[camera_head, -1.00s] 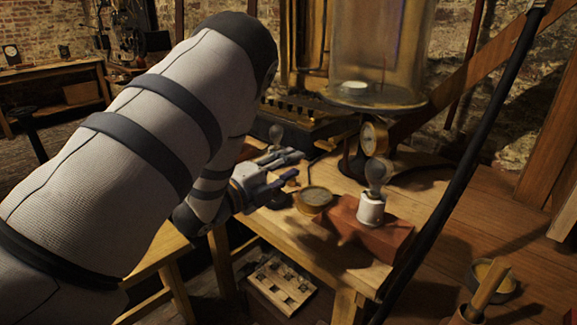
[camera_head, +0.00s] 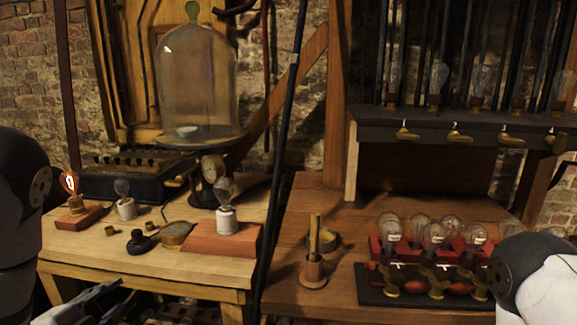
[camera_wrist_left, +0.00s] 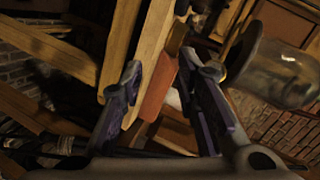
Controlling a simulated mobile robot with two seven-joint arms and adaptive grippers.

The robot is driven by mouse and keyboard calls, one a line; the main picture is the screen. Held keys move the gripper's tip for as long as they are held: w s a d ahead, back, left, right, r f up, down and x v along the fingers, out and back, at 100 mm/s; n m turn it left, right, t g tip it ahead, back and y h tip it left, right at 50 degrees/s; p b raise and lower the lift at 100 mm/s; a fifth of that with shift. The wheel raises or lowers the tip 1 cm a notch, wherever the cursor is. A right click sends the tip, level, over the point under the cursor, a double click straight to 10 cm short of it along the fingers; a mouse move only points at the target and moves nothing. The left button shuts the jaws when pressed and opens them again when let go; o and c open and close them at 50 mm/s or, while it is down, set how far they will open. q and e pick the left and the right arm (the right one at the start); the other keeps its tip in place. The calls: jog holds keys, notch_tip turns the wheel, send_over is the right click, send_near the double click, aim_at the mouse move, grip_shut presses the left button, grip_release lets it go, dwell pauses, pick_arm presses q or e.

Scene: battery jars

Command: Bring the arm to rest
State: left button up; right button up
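My left gripper (camera_head: 98,304) shows at the bottom left of the head view, low in front of the left table's front edge and apart from everything on it. In the left wrist view its two fingers (camera_wrist_left: 160,75) are spread with nothing held between them. The table's wooden edge and a red-brown block (camera_wrist_left: 160,88) show beyond the fingers. My left arm (camera_head: 18,215) stands at the left picture edge. Part of my right arm (camera_head: 540,275) shows at the lower right; its gripper is out of frame.
The left table (camera_head: 75,245) bears a glowing bulb (camera_head: 69,183), a white-based bulb (camera_head: 124,206), a round brass instrument (camera_head: 176,233) and a bulb on a red block (camera_head: 222,240). A glass bell jar (camera_head: 197,85) stands behind. Several bulbs (camera_head: 433,236) stand in red holders at right.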

pick_arm(q)
jog(key=s+d+f+n+g, duration=0.35)
jog(key=s+f, duration=0.25)
jog(key=f, duration=0.2)
jog(key=s+d+f+n+g, duration=0.3)
jog(key=s+f+n+g, duration=0.1)
jog(key=s+f, duration=0.4)
jog(key=s+d+f+n+g, duration=0.2)
jog(key=s+d+n+g, duration=0.1)
jog(key=s, duration=0.6)
jog(key=s+d+f+n+g, duration=0.3)
jog(key=s+d+n+g, duration=0.1)
jog(key=s, duration=0.6)
jog(key=shift+s+g, duration=0.25)
jog(key=shift+g, duration=0.4)
